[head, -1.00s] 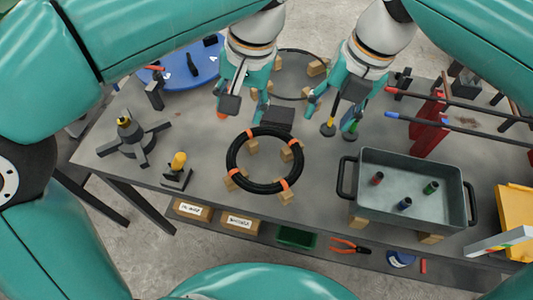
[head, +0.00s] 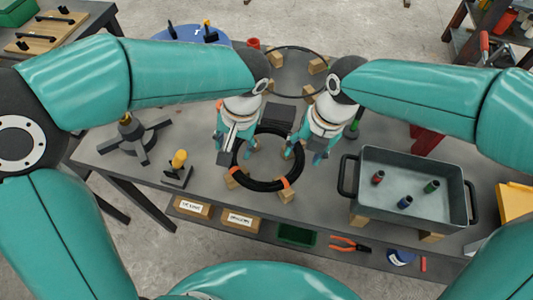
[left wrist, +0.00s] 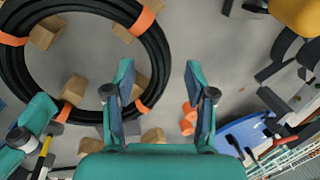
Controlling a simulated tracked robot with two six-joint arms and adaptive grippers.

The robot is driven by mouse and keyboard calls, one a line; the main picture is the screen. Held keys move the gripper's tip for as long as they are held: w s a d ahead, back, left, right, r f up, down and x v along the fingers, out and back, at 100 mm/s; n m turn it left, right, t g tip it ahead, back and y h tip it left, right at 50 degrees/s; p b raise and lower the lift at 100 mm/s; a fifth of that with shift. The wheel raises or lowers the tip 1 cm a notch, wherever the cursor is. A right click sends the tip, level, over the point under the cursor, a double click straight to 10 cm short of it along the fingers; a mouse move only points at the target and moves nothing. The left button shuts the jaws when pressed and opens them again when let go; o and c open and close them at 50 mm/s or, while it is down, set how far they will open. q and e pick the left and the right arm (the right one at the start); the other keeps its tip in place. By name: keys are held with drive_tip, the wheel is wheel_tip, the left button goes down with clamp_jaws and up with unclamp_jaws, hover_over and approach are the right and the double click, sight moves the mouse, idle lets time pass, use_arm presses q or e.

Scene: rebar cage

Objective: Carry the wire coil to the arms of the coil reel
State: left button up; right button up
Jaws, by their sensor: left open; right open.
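The wire coil (head: 262,185), a black ring with orange ties, lies flat on wooden blocks on the bench. Its rim also shows in the left wrist view (left wrist: 158,50). My left gripper (head: 235,160) is open over the coil's left side. In the left wrist view its fingertips (left wrist: 159,66) straddle the rim in the picture; I see no grip. My right gripper (head: 303,158) is open at the coil's right side and partly hides it. The coil reel (head: 135,140), a dark hub with flat spreading arms, stands at the bench's left end, apart from both grippers.
A yellow-knobbed stand (head: 178,170) stands between the reel and the coil. A grey tray (head: 415,210) with several small spools is to the right. A thin dark ring (head: 297,50) on blocks lies behind. A blue round table (head: 185,35) is behind left.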

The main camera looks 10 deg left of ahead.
use_arm(q)
drive_tip(key=shift+a+f, duration=0.2)
drive_tip(key=shift+f, duration=0.75)
use_arm(e)
drive_tip(key=shift+a+f, duration=0.2)
drive_tip(key=shift+f, duration=0.75)
use_arm(q)
clamp_jaws()
use_arm(e)
clamp_jaws()
